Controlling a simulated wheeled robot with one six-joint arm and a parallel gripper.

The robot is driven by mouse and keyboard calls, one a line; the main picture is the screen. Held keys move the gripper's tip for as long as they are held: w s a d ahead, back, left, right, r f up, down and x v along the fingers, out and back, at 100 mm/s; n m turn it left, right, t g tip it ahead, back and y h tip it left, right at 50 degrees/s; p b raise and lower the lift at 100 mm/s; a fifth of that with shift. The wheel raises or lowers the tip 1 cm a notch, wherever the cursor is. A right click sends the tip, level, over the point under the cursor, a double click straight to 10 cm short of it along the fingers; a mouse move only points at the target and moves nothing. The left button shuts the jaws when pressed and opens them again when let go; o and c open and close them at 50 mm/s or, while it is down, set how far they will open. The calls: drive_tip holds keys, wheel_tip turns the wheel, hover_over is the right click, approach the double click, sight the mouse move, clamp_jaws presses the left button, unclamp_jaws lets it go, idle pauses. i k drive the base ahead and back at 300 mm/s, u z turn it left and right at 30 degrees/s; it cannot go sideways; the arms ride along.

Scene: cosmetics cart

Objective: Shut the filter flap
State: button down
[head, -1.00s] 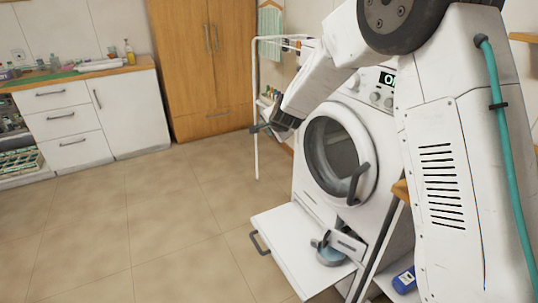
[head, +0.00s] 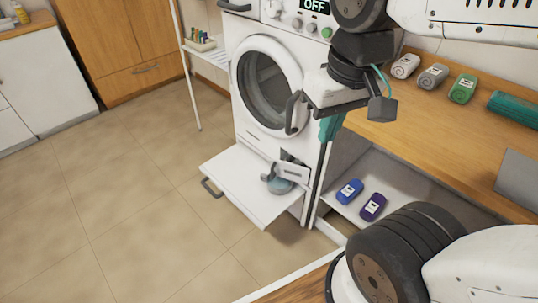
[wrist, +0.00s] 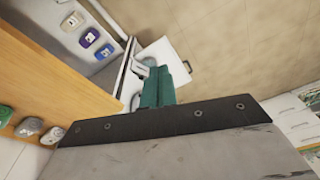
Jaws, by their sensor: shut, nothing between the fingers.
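The filter flap (head: 238,188) is a white panel with a dark bar handle (head: 212,188). It is folded down and open at the bottom front of the white washing machine (head: 240,100). A grey-blue round filter part (head: 281,186) shows at the opening, over the flap's inner right side. My gripper (head: 328,130) has teal fingers, shut and empty, in front of the machine's right edge and above the flap. In the wrist view the teal fingers (wrist: 160,88) point toward the flap (wrist: 172,52) and partly hide the area around the filter.
The round door is closed, with a dark handle (head: 293,112). A wooden counter (head: 420,125) with several rolled towels stands at right. The tiled floor (head: 120,200) at left is clear.

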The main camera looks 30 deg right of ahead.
sight(287, 170)
drive_tip(key=k, duration=1.2)
drive_tip(key=u, duration=0.5)
drive_tip(key=i, duration=1.6)
drive_tip(key=z, duration=0.55)
